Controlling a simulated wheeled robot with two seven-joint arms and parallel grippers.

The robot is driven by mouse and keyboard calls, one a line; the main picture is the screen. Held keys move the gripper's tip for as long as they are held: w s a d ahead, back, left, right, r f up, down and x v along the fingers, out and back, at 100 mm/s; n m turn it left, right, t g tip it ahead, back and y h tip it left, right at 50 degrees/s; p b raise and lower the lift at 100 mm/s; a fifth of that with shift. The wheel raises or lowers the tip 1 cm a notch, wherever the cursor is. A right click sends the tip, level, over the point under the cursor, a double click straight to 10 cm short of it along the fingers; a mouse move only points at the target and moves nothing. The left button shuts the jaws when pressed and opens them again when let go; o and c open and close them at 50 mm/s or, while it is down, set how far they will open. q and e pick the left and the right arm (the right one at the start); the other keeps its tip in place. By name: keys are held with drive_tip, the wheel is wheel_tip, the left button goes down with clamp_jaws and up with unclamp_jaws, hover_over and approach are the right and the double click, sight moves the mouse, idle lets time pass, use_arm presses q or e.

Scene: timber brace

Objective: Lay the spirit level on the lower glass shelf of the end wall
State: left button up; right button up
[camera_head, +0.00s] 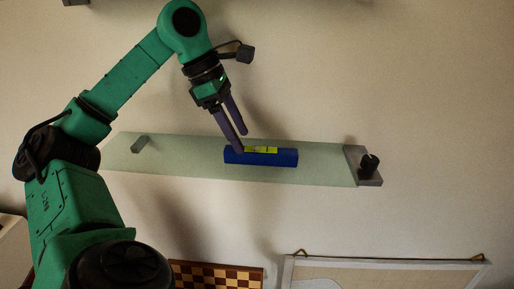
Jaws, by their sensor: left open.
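The spirit level (272,158) is a short blue bar with a yellow-green vial window along its top. It lies on the glass shelf (190,165), right of the shelf's middle. The shelf is a pale green pane fixed to the wall by grey brackets. My left gripper (242,141) is open, with its two dark fingers pointing down at the level's upper left part. I cannot tell whether a finger touches the level. My right gripper is not in view.
Below are a checkered board (215,275) and a pale framed panel (385,270) with a cord. The glass left of the level is bare. A bracket edge shows at the top left.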

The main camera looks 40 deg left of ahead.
use_arm(q)
drive_tip(key=s+a+b, duration=0.1)
drive_tip(key=a, duration=0.1)
drive_tip(key=s+a+b, duration=0.1)
drive_tip(key=s+a, duration=0.1)
drive_tip(key=s+a+b, duration=0.2)
drive_tip(key=shift+a+f, duration=0.3)
drive_tip(key=shift+s+a+r, duration=0.2)
drive_tip(key=shift+a, duration=0.05)
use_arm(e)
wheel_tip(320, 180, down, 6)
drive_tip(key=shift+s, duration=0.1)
